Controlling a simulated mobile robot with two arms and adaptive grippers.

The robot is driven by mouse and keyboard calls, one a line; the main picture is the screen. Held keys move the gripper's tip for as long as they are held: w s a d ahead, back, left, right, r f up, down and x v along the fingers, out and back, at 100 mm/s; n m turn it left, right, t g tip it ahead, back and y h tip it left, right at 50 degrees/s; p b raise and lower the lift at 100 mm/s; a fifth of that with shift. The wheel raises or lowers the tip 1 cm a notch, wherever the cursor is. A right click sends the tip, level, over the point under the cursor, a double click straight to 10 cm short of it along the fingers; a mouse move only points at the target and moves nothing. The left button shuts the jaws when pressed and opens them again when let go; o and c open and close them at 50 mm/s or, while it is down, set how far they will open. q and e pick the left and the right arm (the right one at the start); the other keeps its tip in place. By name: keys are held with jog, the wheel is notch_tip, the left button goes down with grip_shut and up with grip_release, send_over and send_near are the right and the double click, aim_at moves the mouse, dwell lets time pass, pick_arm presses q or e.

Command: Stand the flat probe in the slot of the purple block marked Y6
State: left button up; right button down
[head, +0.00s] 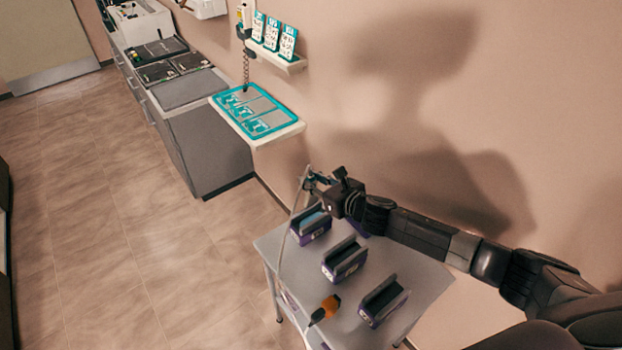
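Several purple blocks with dark upright slot pieces stand on a small grey cart. One block (310,232) is at the back left, with a teal piece in its slot. Another block (345,262) is in the middle, and a third (383,306) is nearer on the right. A further purple piece behind the arm is mostly hidden. The labels are too small to read, so I cannot tell which is Y6. My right gripper (313,181) is above the cart's back left; its fingers are too small to judge. I cannot clearly identify the flat probe. My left gripper is out of view.
The cart top (425,272) is bare on the right. An orange and black object (326,309) is at its front left edge. A shelf with a teal tray (290,128) is on the wall; tiled floor is clear at left.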

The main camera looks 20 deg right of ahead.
aim_at(313, 198)
jog(key=shift+f+b, duration=1.7)
jog(key=shift+f, duration=0.2)
jog(key=shift+f+b, duration=1.05)
jog(key=shift+f, duration=0.35)
jog(key=shift+f, duration=0.35)
jog(key=c, duration=1.6)
grip_release()
jog(key=shift+f, duration=0.1)
jog(key=shift+s, duration=0.15)
jog(key=v, duration=1.2)
